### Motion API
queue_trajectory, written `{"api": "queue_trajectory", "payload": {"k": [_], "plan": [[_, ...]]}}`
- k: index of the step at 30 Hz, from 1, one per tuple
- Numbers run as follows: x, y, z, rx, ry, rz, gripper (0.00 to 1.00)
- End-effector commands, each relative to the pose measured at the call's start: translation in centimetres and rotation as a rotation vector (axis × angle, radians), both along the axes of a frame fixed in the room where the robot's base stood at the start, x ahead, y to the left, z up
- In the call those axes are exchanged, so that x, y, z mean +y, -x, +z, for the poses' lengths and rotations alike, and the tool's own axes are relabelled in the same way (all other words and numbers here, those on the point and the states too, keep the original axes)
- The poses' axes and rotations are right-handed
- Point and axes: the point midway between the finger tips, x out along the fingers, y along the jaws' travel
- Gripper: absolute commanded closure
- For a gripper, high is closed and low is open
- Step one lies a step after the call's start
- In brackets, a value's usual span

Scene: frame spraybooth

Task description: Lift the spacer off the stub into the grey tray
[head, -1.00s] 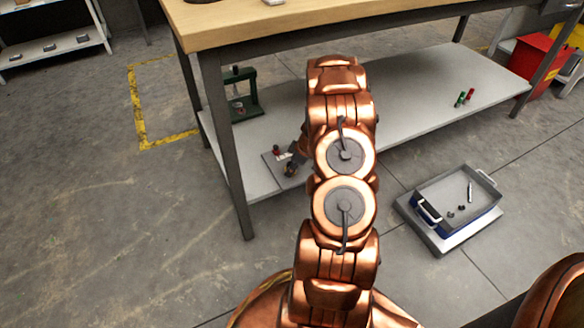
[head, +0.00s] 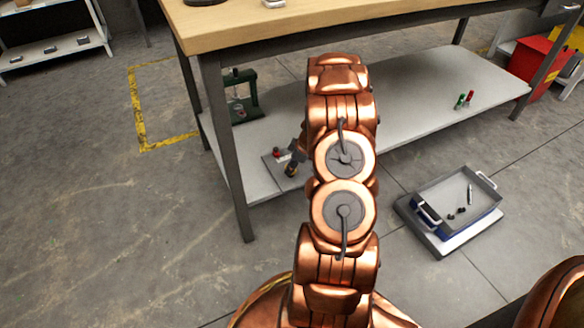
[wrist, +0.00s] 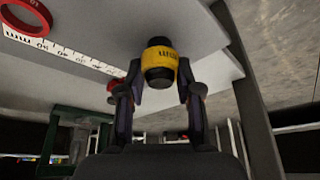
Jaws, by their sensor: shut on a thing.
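My gripper (wrist: 160,66) is shut on a yellow-banded piece with dark ends (wrist: 161,55), which looks like the spacer; I cannot tell whether the dark ends belong to it or to the stub. In the head view the same piece (head: 292,169) shows small and tilted over the lower shelf, beside a small grey plate (head: 272,165). My arm hides most of the gripper there. The stub is not clearly seen. The tray (head: 440,196), grey inside with blue sides, sits on the floor at right on a grey base, with several small dark and silver parts in it.
The lower shelf (head: 410,118) lies under the wooden bench top (head: 390,12); a bench leg (head: 225,150) stands to the left. A green press (head: 240,95) is on the shelf. A red ring (wrist: 40,10) and ruler (wrist: 70,55) show in the wrist view.

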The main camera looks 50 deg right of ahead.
Motion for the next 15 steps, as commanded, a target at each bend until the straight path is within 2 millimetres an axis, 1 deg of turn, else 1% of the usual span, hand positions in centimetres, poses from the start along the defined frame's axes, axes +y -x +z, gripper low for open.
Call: {"api": "queue_trajectory", "payload": {"k": [15], "plan": [[0.0,0.0,1.7,0.0,0.0,0.0,0.98]]}}
